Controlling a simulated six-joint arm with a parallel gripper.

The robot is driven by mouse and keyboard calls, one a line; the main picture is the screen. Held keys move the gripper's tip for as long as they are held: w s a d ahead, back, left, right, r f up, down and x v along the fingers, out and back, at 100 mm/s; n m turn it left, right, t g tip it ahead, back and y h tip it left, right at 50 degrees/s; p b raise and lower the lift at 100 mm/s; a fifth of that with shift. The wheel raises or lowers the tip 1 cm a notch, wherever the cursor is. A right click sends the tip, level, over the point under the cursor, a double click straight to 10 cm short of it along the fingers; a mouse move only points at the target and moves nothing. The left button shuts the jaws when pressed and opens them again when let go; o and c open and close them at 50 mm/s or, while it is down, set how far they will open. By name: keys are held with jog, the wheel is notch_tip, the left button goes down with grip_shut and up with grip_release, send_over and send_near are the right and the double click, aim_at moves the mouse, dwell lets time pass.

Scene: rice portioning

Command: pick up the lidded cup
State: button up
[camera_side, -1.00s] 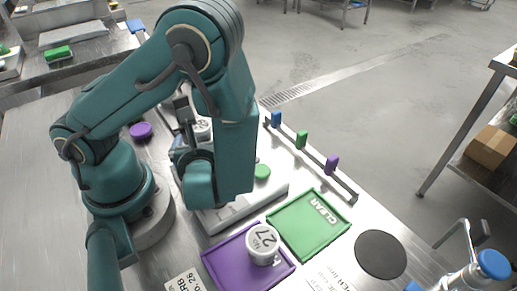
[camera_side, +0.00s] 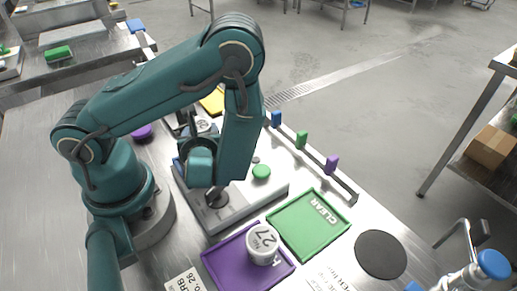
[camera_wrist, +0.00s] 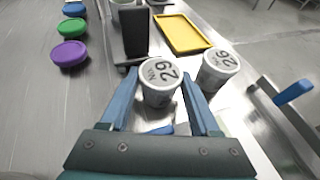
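A white cup marked 29 (camera_wrist: 160,82) stands in the wrist view, straight ahead of my gripper (camera_wrist: 160,92). The two blue fingers are spread, one toward each side of this cup. I cannot tell how far they reach around it; no contact shows. A second white cup marked 26 (camera_wrist: 218,70) stands to the right, outside the fingers. A third white cup marked 27 (camera_side: 262,244) stands on the purple tray (camera_side: 222,262) in the side view. In the side view my arm hides most of the gripper.
A yellow tray (camera_wrist: 182,33) lies behind the cups, with a dark upright block (camera_wrist: 135,35) at its left. Purple (camera_wrist: 69,54), green (camera_wrist: 72,28) and blue discs lie at the left. A green tray (camera_side: 308,226) and black disc (camera_side: 380,254) are at the front right.

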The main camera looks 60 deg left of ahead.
jog(key=c, duration=0.6)
jog(key=shift+o, duration=0.2)
jog(key=shift+r, duration=0.15)
jog(key=shift+r, duration=4.65)
jog(key=shift+d+r, duration=0.1)
jog(key=shift+r, duration=0.05)
jog(key=w+d+r+m+t+h, duration=0.55)
jog(key=w+d+r+m, duration=0.2)
jog(key=d, duration=0.25)
jog(key=n+g+y, duration=0.6)
jog(key=n, duration=0.2)
send_over(200, 129)
jog(key=shift+m+t, duration=0.25)
notch_tip(200, 129, down, 7)
jog(key=shift+f, duration=0.2)
